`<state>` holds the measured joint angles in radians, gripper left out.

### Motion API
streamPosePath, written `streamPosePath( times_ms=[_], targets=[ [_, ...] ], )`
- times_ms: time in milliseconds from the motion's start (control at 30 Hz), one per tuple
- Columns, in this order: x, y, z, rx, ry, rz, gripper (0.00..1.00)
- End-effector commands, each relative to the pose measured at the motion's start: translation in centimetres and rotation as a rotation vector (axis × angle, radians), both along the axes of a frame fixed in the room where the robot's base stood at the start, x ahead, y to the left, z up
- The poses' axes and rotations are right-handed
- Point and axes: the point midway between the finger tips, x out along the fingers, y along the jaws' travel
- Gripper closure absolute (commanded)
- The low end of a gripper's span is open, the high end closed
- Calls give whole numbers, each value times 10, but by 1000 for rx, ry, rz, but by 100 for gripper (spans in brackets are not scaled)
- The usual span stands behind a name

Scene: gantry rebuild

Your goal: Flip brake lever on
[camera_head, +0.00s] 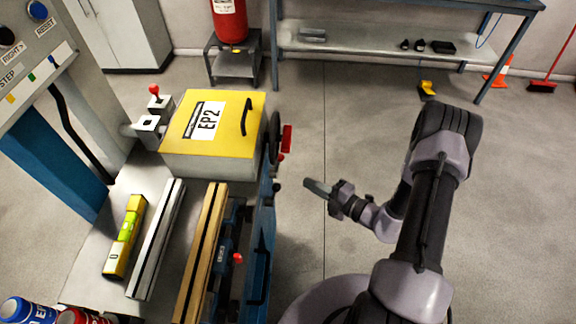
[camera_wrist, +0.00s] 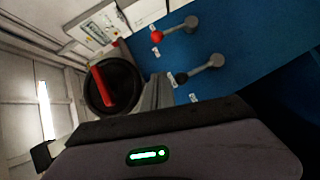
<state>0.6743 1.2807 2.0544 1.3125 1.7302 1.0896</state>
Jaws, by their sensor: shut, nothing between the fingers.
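In the wrist view, two short levers stick out of a blue panel (camera_wrist: 245,50). One lever has a red knob (camera_wrist: 157,37) and the other, below it, has a black knob (camera_wrist: 180,79). Small white labels sit beside them, too small to read, so I cannot tell which is the brake lever. A red handle (camera_wrist: 103,88) on a round black disc is to their left. In the head view, my gripper (camera_head: 308,184) is shut and empty, in the air right of the machine, apart from it and pointing toward its side.
The yellow EP2 box (camera_head: 215,138) tops the machine, beside a black wheel (camera_head: 274,138). A red-knobbed lever (camera_head: 238,258) and another (camera_head: 154,90) stand on the machine. A yellow level (camera_head: 125,237) lies on the bench. Open floor surrounds my arm; a blue-legged shelf (camera_head: 375,42) is behind.

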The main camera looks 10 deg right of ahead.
Motion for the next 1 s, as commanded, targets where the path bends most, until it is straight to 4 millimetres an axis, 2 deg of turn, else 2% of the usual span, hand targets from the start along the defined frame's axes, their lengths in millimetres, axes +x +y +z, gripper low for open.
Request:
streamPosePath(
  times_ms=[300,433,867,1000],
  targets=[
    [-1,-1,-4,13,11,-14,100],
    [7,4,-7,12,10,-11,100],
    [77,59,-24,10,7,-6,100],
    [99,55,-31,10,7,-11,100]
  ],
)
